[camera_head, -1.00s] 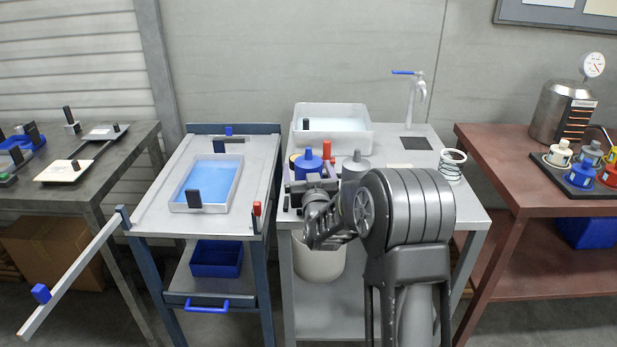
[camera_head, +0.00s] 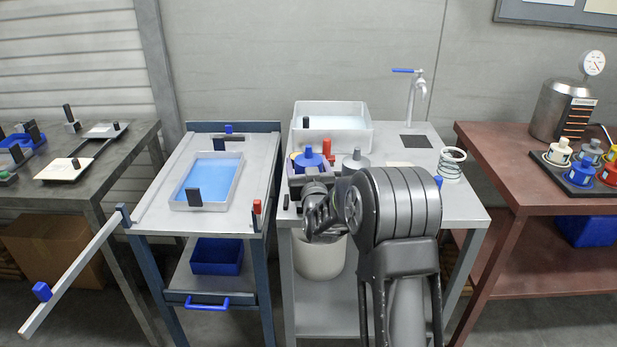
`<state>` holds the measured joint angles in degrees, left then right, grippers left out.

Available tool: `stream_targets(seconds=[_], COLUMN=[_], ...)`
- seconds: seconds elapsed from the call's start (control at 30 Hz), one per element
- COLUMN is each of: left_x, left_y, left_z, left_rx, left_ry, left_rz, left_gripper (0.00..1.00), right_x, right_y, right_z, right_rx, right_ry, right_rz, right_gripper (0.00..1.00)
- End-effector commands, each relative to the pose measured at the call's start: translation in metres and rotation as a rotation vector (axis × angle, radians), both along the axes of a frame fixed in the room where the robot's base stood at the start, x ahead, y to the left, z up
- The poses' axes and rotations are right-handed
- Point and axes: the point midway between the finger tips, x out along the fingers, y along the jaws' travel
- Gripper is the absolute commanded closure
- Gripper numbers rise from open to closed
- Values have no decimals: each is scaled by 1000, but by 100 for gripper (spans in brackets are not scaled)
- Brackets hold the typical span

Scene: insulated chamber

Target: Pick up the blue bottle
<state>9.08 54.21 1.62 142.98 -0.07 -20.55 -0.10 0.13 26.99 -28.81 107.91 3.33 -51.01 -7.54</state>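My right arm comes in from the bottom and bends left across the table. Its gripper (camera_head: 316,187) is just in front of the blue bottle, at the rack's front side. The fingers are largely hidden by the wrist, so whether they are open or touch anything is unclear. My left gripper is out of view.
A white basin (camera_head: 331,139) and a tap (camera_head: 416,95) are behind the rack. A wire coil (camera_head: 451,164) stands at right. A cart with a white tray of blue liquid (camera_head: 238,185) adjoins on the left. A white bucket (camera_head: 319,260) is under the table edge.

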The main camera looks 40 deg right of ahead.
Motion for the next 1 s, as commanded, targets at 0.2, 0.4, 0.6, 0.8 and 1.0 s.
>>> stream_targets(seconds=[0.2, 0.4, 0.6, 0.8, 1.0], left_x=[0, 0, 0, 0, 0], left_y=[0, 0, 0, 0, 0], left_z=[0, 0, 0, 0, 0], left_rx=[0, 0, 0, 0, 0], left_ry=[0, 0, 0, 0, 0], left_rz=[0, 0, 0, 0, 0], left_gripper=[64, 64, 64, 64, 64], right_x=[0, 0, 0, 0, 0], right_y=[0, 0, 0, 0, 0], right_z=[0, 0, 0, 0, 2], right_rx=[0, 0, 0, 0, -1], right_ry=[0, 0, 0, 0, -3], right_rz=[0, 0, 0, 0, 0], right_gripper=[46, 62, 78, 95, 99])
